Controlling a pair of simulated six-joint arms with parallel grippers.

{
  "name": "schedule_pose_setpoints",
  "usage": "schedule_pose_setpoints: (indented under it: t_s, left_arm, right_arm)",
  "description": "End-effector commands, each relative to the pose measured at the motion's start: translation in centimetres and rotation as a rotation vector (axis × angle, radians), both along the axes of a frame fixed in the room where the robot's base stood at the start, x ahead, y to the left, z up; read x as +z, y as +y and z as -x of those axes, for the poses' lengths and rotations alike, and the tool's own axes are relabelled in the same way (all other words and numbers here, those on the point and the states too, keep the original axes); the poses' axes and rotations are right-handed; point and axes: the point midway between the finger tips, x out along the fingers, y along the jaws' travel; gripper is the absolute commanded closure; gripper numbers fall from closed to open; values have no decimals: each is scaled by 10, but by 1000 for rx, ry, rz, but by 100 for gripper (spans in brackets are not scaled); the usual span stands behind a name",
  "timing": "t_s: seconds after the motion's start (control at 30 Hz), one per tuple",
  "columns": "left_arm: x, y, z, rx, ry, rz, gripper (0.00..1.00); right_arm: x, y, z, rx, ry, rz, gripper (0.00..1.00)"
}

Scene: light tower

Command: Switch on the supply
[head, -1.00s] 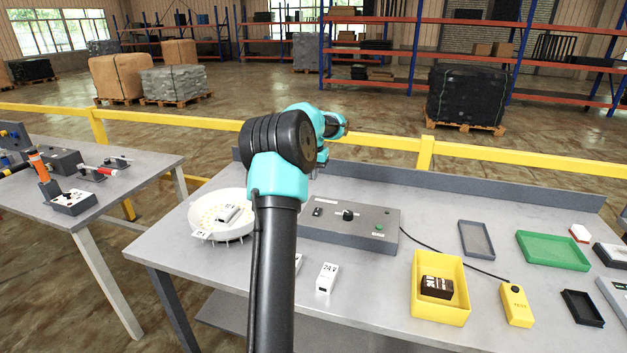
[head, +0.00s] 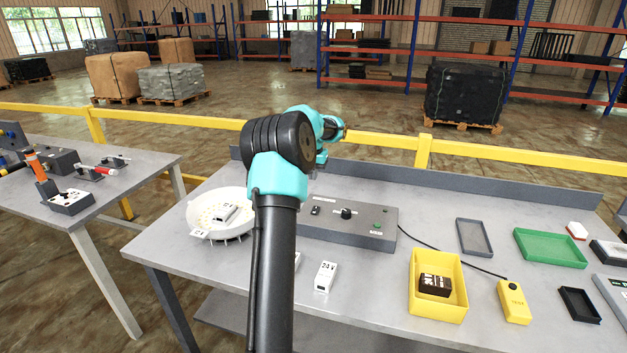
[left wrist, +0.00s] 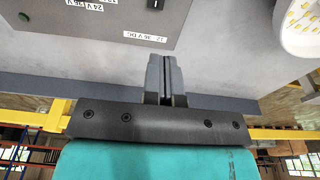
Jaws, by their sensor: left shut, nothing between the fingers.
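The supply is a grey box (head: 350,235) on the table, with a black rocker switch (head: 316,211), a black knob (head: 346,214) and a green button (head: 377,225) on top. My left arm covers its left end. The left wrist view shows part of the box (left wrist: 85,40) upside down, with voltage labels, the green button (left wrist: 22,15) and the switch (left wrist: 155,4) cut by the top edge. My left gripper (left wrist: 167,60) is shut and empty, its tips beside the box in that picture; contact cannot be told. My right gripper is not in view.
A white round lamp part (head: 234,232) stands left of my arm. A white 24 V block (head: 325,277), a yellow bin (head: 437,312) with a black block, a yellow tester (head: 514,302) and a green tray (head: 550,248) are on the table. A black cable (head: 450,262) runs from the supply.

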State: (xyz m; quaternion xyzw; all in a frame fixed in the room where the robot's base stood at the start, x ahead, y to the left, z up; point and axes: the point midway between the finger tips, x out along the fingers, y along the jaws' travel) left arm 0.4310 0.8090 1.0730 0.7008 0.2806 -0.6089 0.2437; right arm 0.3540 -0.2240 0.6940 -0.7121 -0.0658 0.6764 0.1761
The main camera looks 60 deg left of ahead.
Motion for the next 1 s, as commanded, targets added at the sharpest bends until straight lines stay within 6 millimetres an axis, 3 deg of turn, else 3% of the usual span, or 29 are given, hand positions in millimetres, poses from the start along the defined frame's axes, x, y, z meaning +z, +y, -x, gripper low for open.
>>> schedule_pose_setpoints:
  t_s: [0.63,0.8,1.0]
  left_arm:
    - [-105,10,-10,0,2,2,100]
    - [-120,11,-12,-1,1,1,100]
    - [-125,12,-13,-1,1,1,100]
  right_arm:
    - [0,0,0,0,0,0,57]
    - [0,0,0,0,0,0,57]
    - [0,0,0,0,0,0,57]
